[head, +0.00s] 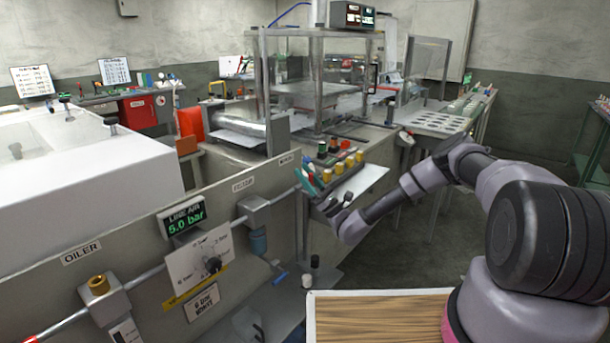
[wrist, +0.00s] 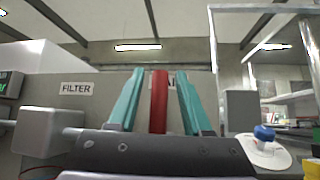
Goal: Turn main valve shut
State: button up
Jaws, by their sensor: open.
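The main valve shows as an upright red lever (wrist: 159,100) in the wrist view, in front of the panel. My gripper (wrist: 160,74) is open, with one teal finger on each side of the lever. A gap shows on both sides, so the fingers seem apart from it. In the head view my gripper (head: 309,180) is at the right end of the panel, below the MAIN label (head: 287,160). There the lever is small and mostly hidden by the fingers. The label behind the lever in the wrist view is largely covered.
The filter housing (head: 254,207) sits on the pipe left of my gripper; its box (wrist: 45,130) shows in the wrist view. The LINE AIR display (head: 184,217) reads 5.0 bar. A wooden board (head: 375,320) lies in front.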

jog(key=v, duration=1)
jog(key=shift+d+f, duration=0.25)
jog(key=shift+f, duration=0.05)
jog(key=shift+s, duration=0.1)
